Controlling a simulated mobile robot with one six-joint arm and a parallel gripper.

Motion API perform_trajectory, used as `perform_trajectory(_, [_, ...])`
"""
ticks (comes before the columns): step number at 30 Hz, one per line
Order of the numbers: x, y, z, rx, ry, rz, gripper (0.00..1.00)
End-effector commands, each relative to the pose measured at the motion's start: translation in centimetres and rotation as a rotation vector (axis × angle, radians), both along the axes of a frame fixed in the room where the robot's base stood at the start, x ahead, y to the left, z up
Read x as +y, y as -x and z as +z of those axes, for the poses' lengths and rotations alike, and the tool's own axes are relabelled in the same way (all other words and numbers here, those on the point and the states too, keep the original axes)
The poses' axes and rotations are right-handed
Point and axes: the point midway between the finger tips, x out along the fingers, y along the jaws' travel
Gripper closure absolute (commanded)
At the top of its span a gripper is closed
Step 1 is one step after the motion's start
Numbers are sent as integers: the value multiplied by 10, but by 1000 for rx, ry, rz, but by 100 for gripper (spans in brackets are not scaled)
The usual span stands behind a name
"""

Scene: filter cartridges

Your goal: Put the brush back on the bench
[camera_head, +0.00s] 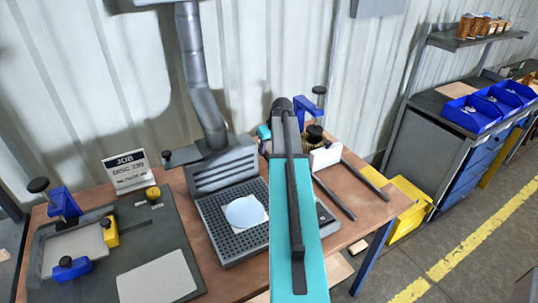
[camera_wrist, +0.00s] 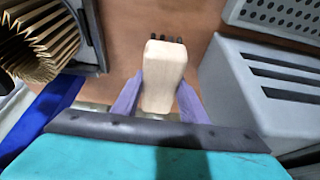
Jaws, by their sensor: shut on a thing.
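My gripper (camera_wrist: 159,97) has two purple fingers and is shut on the brush in the wrist view. The brush (camera_wrist: 164,72) has a pale wooden body, with short dark bristles showing at its far end. Brown bench top (camera_wrist: 205,18) shows beyond and around it. I cannot tell whether the brush touches the bench. In the head view my teal arm reaches over the bench (camera_head: 376,214) and hides the brush and the fingers.
A grey slotted box (camera_head: 222,168) with a duct stands left of my arm; it is close right of the brush in the wrist view (camera_wrist: 262,92). A pleated filter (camera_wrist: 35,45) and a blue part (camera_wrist: 45,115) are at left there. Dark rails (camera_head: 335,197) lie right of my arm.

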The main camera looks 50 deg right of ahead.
Motion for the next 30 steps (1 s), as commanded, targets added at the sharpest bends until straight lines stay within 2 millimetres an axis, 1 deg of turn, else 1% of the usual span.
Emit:
perform_trajectory(10, [0,1,-2,0,-1,-2,86])
perform_trajectory(22, [0,1,-31,0,-1,-2,86])
perform_trajectory(25, [0,1,-35,0,-1,-2,86])
perform_trajectory(30, [0,1,-35,0,-1,-2,86])
